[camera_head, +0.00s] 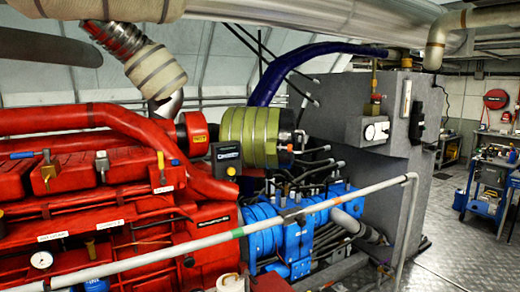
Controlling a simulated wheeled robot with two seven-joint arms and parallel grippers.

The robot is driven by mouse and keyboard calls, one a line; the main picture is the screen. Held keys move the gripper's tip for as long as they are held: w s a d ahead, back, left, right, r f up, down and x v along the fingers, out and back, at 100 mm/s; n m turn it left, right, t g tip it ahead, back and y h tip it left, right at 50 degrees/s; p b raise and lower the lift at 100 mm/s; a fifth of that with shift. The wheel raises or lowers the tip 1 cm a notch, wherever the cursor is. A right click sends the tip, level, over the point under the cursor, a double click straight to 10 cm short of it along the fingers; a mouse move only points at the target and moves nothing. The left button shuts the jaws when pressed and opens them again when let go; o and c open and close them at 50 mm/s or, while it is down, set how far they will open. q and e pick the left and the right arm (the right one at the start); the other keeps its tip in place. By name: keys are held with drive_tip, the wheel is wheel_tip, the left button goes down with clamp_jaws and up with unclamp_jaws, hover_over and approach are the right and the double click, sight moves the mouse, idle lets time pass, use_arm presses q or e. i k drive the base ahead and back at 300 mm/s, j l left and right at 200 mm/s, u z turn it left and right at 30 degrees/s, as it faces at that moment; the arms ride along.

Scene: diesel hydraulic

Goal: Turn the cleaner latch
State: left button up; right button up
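An olive-green ribbed cylinder (248,137), which looks like the air cleaner, lies on its side above the engine. Its dark right end (287,138) carries small light fittings. I cannot tell which of these is the latch, or how it is turned. A black and red part (195,132) adjoins its left side. Neither of my grippers is in view.
A grey handrail (200,240) crosses in front of the red engine (110,200) and blue pump block (305,220). A grey tank (365,130) stands right of the cleaner, with a blue hose (300,58) above. Open floor (450,230) and a workbench (490,185) lie right.

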sight(288, 148)
drive_tip(key=i+l, duration=0.35)
drive_tip(key=i, duration=0.15)
drive_tip(key=i+l, duration=0.35)
drive_tip(key=i+l+z, duration=0.15)
drive_tip(key=i, duration=0.15)
